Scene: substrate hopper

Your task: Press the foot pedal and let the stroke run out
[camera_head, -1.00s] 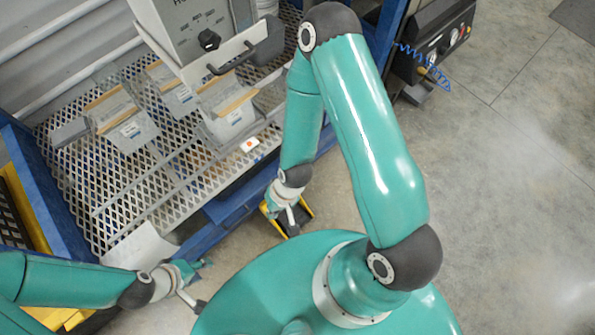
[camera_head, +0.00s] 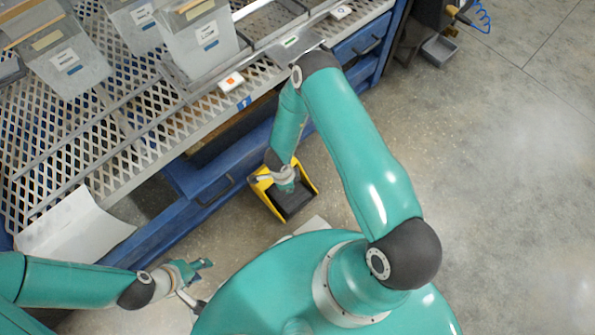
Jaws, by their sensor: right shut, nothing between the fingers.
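The foot pedal (camera_head: 297,205) is a black plate in a yellow guard, on the floor in front of the blue bench. My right gripper (camera_head: 287,184) is shut and empty. It reaches down into the guard, over the back part of the pedal. Its fingertips overlap the dark plate in the picture; I cannot tell whether they touch it or how far the plate is pressed. My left gripper (camera_head: 205,264) is at the lower left, away from the pedal, and holds nothing that I can see. Its finger opening does not show clearly.
The blue bench (camera_head: 190,180) with a metal mesh top (camera_head: 120,130) stands behind the pedal. Clear bins (camera_head: 205,45) sit on it, with an orange-marked button (camera_head: 232,81) at its edge. A white sheet (camera_head: 75,230) hangs at the left.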

